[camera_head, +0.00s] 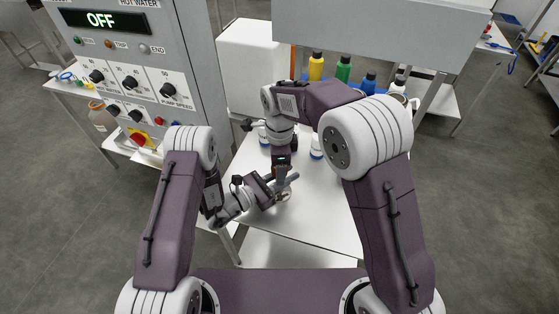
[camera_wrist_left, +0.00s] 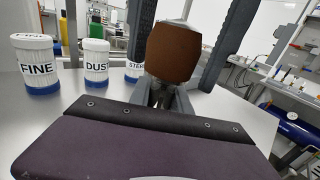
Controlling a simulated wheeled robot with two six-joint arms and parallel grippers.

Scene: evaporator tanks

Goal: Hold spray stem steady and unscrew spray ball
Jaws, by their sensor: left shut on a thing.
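The brown, roughly round spray ball (camera_wrist_left: 174,52) stands upright in the left wrist view. A short metal part, likely the spray stem (camera_wrist_left: 158,97), shows below it, mostly hidden between the jaws of my left gripper (camera_wrist_left: 165,100). My left gripper also shows low over the table in the head view (camera_head: 284,188), shut on that stem. My right gripper (camera_head: 282,170) points down from above at the same spot. Its grey fingers stand on either side of the ball in the left wrist view; whether they touch it cannot be told.
The white table (camera_head: 318,222) carries jars labelled FINE (camera_wrist_left: 36,64) and DUST (camera_wrist_left: 95,66). Colored bottles (camera_head: 343,68) stand at the back. A control cabinet (camera_head: 130,55) showing OFF is at the left. The table's front right is clear.

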